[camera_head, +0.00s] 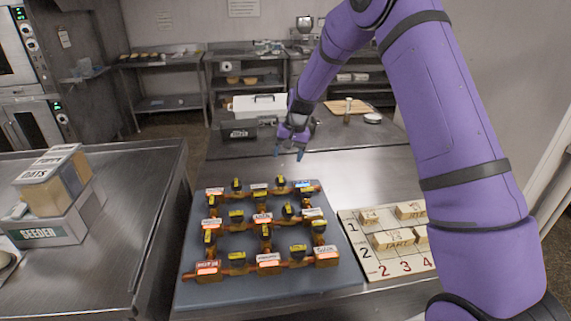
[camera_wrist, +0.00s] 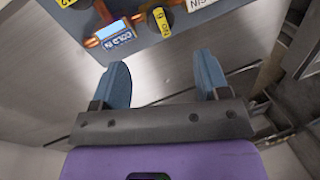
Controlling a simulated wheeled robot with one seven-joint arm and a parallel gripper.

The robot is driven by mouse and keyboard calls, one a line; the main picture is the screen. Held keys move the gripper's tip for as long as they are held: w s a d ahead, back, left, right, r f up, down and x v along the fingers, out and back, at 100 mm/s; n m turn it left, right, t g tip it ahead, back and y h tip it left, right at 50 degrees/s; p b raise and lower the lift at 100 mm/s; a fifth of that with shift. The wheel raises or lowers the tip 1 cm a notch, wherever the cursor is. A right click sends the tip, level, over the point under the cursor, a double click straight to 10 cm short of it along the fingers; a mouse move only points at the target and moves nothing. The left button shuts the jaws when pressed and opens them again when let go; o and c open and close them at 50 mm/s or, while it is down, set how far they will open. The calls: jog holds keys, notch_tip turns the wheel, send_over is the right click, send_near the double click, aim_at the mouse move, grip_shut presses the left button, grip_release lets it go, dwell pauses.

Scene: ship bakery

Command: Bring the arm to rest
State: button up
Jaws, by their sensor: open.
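My purple arm reaches in from the right in the head view, with my gripper (camera_head: 289,151) above the steel counter, just behind the grey board. In the wrist view my gripper (camera_wrist: 163,85) has its two blue fingers wide apart with nothing between them. The grey board (camera_head: 345,276) carries a grid of orange pipes with yellow-tagged valves and labelled blocks. A block with a blue label, reading "COLD IN" in the wrist view (camera_wrist: 113,35), sits at the board's far right corner. My gripper is apart from the board.
A numbered board (camera_head: 385,268) with wooden blocks lies right of the grey board, partly behind my arm. A box marked SEEDED (camera_head: 45,232) stands on the left counter. A white case (camera_head: 259,105), a dark bin (camera_head: 239,131) and a cutting board (camera_head: 348,106) are at the back.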

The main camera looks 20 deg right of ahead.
jog(key=shift+d+r, duration=0.1)
jog(key=shift+r, duration=0.25)
jog(key=s+d+r+n+t+h, duration=0.1)
jog(key=s+d+r+n+t, duration=0.1)
jog(key=s+r, duration=1.8)
jog(key=s+d+r+n+t, duration=0.1)
jog(key=s+r, duration=0.2)
jog(key=s, duration=0.9)
jog(key=s+d+r+t+h, duration=0.1)
jog(key=s+r, duration=0.2)
jog(key=s, duration=0.9)
jog(key=shift+s+d+n, duration=0.15)
jog(key=shift+s+n, duration=0.1)
jog(key=shift+n, duration=0.15)
